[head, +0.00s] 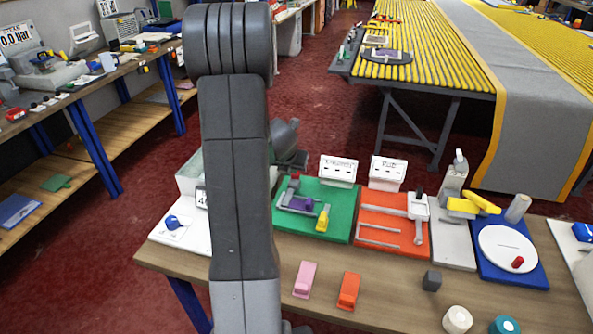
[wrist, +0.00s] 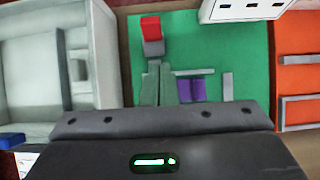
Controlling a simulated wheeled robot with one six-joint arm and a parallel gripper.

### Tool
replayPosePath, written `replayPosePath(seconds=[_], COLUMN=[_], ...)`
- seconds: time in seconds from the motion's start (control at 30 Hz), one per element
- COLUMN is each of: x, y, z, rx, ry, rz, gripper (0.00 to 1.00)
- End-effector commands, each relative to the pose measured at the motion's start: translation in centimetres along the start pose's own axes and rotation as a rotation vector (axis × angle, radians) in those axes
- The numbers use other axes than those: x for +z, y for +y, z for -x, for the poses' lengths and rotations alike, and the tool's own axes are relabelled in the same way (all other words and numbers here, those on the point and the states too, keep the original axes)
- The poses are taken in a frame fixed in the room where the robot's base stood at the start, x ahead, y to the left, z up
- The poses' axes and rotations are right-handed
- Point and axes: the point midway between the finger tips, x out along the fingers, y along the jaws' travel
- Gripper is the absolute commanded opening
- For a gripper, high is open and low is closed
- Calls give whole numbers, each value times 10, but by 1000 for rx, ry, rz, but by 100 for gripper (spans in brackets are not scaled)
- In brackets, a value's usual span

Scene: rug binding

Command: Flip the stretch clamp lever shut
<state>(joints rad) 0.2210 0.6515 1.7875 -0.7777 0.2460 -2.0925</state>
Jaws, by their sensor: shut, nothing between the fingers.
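A green board (head: 339,196) lies on the bench in the head view and also fills the middle of the wrist view (wrist: 238,45). It carries a grey lever with a red end (wrist: 151,27), grey bars and a purple piece (wrist: 192,90). A yellow handle (head: 322,218) stands at the board's front right in the head view. I take the red-ended lever for the clamp lever; its exact angle is hard to tell. My gripper (wrist: 157,83) is shut and empty over the board, just left of the purple piece and below the red end in the wrist view. My arm hides it in the head view.
A grey-white open tray (wrist: 40,65) is left of the board. An orange board (head: 370,222) with grey bars is to its right, and two white label boxes (head: 338,169) stand behind. Pink (head: 305,280) and orange (head: 349,291) blocks lie in front.

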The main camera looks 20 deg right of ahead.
Motion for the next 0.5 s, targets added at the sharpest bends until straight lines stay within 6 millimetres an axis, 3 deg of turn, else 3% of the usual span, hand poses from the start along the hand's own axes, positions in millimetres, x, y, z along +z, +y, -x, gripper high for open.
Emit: replayPosePath(seconds=[0.03, 0.3, 0.5], x=[9, 40, 55], y=[0, 1, 0], z=[11, 44, 60], rx=[1, 1, 0], ry=[0, -3, -1], rz=[-2, 0, 0], gripper=[0, 0, 0])
